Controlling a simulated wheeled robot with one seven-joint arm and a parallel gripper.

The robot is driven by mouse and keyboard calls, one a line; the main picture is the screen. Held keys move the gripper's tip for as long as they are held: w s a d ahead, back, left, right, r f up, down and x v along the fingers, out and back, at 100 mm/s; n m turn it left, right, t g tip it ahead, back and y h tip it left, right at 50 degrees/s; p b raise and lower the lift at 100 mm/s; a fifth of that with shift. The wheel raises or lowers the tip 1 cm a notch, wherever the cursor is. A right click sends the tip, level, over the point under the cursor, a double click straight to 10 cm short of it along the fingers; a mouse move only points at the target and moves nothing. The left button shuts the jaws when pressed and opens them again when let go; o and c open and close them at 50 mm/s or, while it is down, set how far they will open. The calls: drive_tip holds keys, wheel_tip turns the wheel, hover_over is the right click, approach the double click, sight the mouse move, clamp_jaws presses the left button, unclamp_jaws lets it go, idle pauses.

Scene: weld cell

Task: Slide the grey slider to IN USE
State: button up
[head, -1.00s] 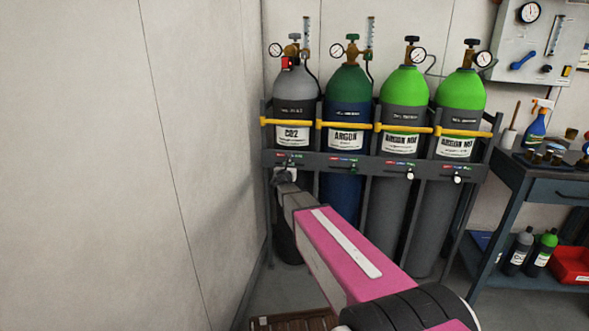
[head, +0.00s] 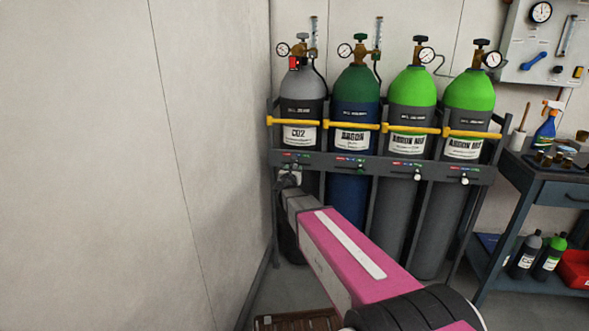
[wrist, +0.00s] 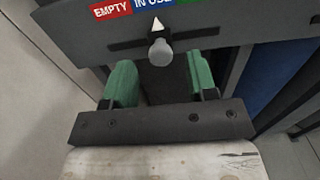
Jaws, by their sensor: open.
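The grey slider (wrist: 160,52) is a round knob in a dark slot on the rack's front rail, with a white pointer above it. In the wrist view the pointer is under the blue IN USE label (wrist: 152,3), right of the red EMPTY label (wrist: 110,9). A green label at the right is cut off by the frame. My gripper (wrist: 161,66) is open, its green-padded fingers on either side of the knob in the picture; contact cannot be told. In the head view my gripper (head: 289,181) is at the rail below the CO2 cylinder (head: 302,88), hiding most of that slider.
Three more cylinders (head: 353,92) stand to the right in the rack (head: 385,166), behind yellow bars, with other sliders (head: 417,176) below. A wall (head: 215,150) is close on the left. A blue workbench (head: 545,190) stands at the right.

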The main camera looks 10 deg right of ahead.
drive_tip(key=v, duration=0.7)
drive_tip(key=s+d+f+m+g+h, duration=0.1)
drive_tip(key=s+d+f+m+g, duration=0.5)
drive_tip(key=m, duration=0.4)
drive_tip(key=s+d+f+m+g+h, duration=0.2)
drive_tip(key=s+d+f+m+g, duration=0.15)
drive_tip(key=s+d+m, duration=0.55)
drive_tip(key=s+a+f+m+g+y, duration=0.3)
drive_tip(key=s+m+g+y, duration=0.1)
drive_tip(key=s+m, duration=0.2)
drive_tip(key=s+a+f+m+g+y, duration=0.3)
drive_tip(key=s+a+m+y, duration=0.1)
drive_tip(key=s+m, duration=0.3)
drive_tip(key=shift+s+a+g+y, duration=0.2)
drive_tip(key=shift+s+g+y, duration=0.15)
drive_tip(key=shift+s, duration=0.1)
idle(1.1)
